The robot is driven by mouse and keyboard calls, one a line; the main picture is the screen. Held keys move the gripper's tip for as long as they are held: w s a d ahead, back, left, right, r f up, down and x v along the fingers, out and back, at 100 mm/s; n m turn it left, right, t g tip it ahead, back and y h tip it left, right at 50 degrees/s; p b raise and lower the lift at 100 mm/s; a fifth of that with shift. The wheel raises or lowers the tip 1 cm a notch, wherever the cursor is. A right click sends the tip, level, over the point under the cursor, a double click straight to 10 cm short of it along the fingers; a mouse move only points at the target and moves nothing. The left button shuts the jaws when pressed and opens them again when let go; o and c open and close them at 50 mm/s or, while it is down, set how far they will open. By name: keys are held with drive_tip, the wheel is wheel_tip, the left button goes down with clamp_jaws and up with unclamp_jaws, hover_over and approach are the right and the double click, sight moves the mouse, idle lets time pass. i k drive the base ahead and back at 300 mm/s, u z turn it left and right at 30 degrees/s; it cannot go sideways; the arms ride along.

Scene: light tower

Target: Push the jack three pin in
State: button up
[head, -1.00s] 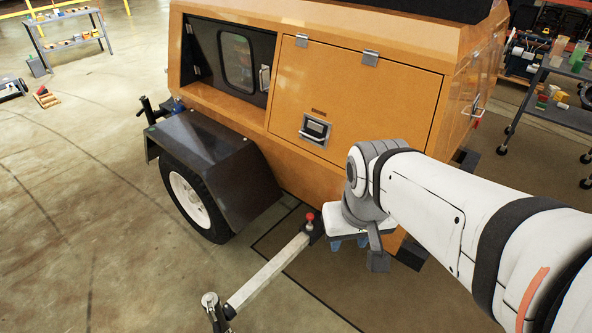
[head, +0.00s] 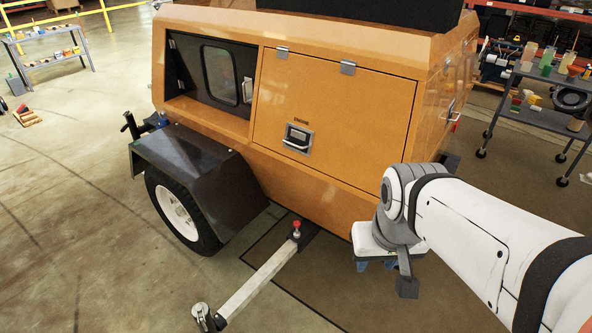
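A red-topped pin (head: 296,226) stands upright on the inner end of the pale outrigger beam (head: 257,283), close to the trailer's lower edge. I cannot read a number that marks it as jack three, nor tell how deep it sits. The jack (head: 201,312) at the beam's outer end is at the bottom of the head view. My gripper (head: 376,265) hangs to the right of the pin, apart from it. Its blue fingertips show small below the hand with a gap between them, and I see nothing held. The rest of the fingers is hidden by the hand.
The orange light-tower trailer (head: 335,110) fills the middle, with a black fender (head: 195,165) and wheel (head: 180,210) left of the beam. A grey cart (head: 545,118) with items stands at right.

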sight(297, 223)
drive_tip(key=u, duration=0.05)
drive_tip(key=i, duration=1)
drive_tip(key=z, duration=0.05)
